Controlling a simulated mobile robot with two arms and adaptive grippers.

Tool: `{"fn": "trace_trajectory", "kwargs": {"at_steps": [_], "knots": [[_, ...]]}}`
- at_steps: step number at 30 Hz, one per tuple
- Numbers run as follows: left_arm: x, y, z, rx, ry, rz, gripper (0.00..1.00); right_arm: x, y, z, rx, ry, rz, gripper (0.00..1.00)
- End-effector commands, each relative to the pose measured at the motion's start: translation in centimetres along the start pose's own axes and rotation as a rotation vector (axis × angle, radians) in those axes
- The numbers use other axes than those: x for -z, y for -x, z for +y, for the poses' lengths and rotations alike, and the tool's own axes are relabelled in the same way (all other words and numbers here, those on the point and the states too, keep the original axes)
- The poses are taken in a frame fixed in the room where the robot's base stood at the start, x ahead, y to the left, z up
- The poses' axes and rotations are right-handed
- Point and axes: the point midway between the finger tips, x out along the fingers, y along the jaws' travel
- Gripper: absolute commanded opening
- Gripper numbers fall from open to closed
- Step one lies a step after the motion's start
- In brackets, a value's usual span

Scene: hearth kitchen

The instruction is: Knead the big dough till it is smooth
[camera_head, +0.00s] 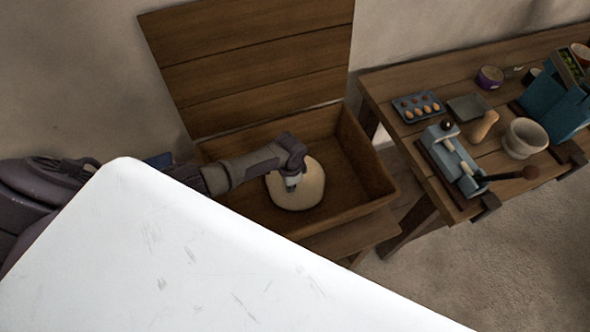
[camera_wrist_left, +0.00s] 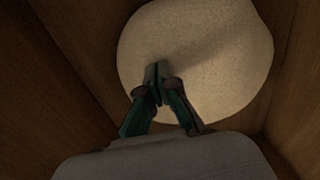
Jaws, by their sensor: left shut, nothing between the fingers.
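The big dough (camera_head: 308,186) is a pale, rounded mass lying in an open wooden trough (camera_head: 362,165). In the left wrist view the dough (camera_wrist_left: 215,60) fills the upper middle, with the trough's brown walls (camera_wrist_left: 50,90) around it. My left gripper (camera_head: 291,187) points down at the dough, over its left part in the head view. Its fingers (camera_wrist_left: 157,82) are shut with nothing between them. The tips are over or against the dough; I cannot tell whether they touch it. My right gripper does not show.
The trough's raised wooden lid (camera_head: 250,55) stands behind it. A wooden table (camera_head: 400,75) to the right holds an egg tray (camera_head: 418,106), a stone mortar (camera_head: 524,138), a blue device with a lever (camera_head: 450,158) and a teal box (camera_head: 555,103). A white surface covers the lower left.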

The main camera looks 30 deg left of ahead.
Motion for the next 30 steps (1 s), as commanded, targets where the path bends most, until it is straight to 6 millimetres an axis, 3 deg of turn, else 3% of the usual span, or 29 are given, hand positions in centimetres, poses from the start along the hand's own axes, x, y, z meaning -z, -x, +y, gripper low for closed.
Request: {"fn": "trace_trajectory", "kwargs": {"at_steps": [30], "knots": [[-0.02, -0.66, 0.13, -0.003, 0.000, -0.001, 0.00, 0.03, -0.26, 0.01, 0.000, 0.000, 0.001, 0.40]]}}
